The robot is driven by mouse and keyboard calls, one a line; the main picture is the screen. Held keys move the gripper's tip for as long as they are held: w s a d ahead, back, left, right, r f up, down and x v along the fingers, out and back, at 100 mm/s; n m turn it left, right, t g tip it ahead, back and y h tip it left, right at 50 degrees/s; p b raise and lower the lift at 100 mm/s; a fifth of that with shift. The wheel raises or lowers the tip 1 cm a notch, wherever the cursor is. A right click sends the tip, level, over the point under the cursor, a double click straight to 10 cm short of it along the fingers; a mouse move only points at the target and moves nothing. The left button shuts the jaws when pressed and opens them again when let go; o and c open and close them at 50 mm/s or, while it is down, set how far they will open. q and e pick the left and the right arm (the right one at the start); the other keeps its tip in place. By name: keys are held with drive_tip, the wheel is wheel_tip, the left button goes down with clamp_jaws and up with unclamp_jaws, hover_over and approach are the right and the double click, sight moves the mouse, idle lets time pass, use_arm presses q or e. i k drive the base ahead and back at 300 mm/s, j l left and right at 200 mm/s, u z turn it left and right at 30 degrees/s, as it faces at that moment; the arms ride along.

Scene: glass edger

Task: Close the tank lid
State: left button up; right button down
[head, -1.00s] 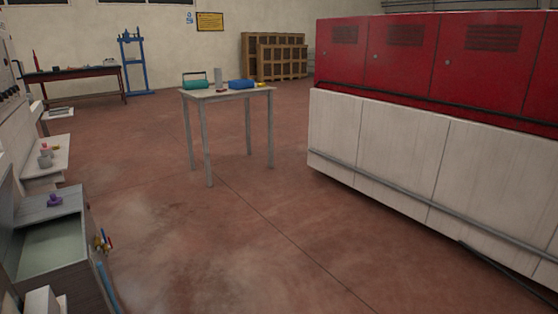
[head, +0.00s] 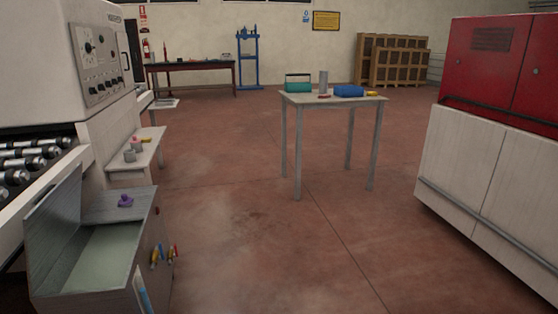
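The tank (head: 138,262) is a grey metal box at the lower left, beside the glass edger (head: 100,60). Its lid (head: 55,225) stands raised, tilted up along the tank's left side. Pale greenish liquid or a pale floor (head: 100,255) shows inside the open part. A purple knob-like object (head: 125,201) sits on the flat grey top at the tank's far end. Neither of my grippers is in view.
Coloured valves (head: 163,255) stick out from the tank's right side. A small shelf (head: 148,150) holding cups stands behind it. A table (head: 335,98) with tools stands mid-room, and a red and white cabinet (head: 490,140) at right. The floor between is clear.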

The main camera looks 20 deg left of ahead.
sight(48, 228)
drive_tip(key=i+u, duration=0.35)
drive_tip(key=i, duration=0.25)
drive_tip(key=i+l+u, duration=0.2)
drive_tip(key=i+u, duration=0.15)
drive_tip(key=i, duration=0.25)
drive_tip(key=i+u, duration=0.2)
drive_tip(key=u, duration=0.2)
drive_tip(key=i+l+u, duration=0.2)
drive_tip(key=u, duration=0.2)
drive_tip(key=i+l+u, duration=0.2)
drive_tip(key=u, duration=0.2)
drive_tip(key=i+l+u, duration=0.1)
drive_tip(key=u, duration=0.3)
drive_tip(key=i+l+u, duration=0.15)
drive_tip(key=u, duration=0.3)
drive_tip(key=i+l+u, duration=0.1)
drive_tip(key=u, duration=0.3)
drive_tip(key=i+l+u, duration=0.1)
drive_tip(key=u, duration=0.3)
drive_tip(key=l+u, duration=0.25)
drive_tip(key=u, duration=0.15)
drive_tip(key=i+l+u, duration=0.1)
drive_tip(key=l+u, duration=0.25)
drive_tip(key=j, duration=0.1)
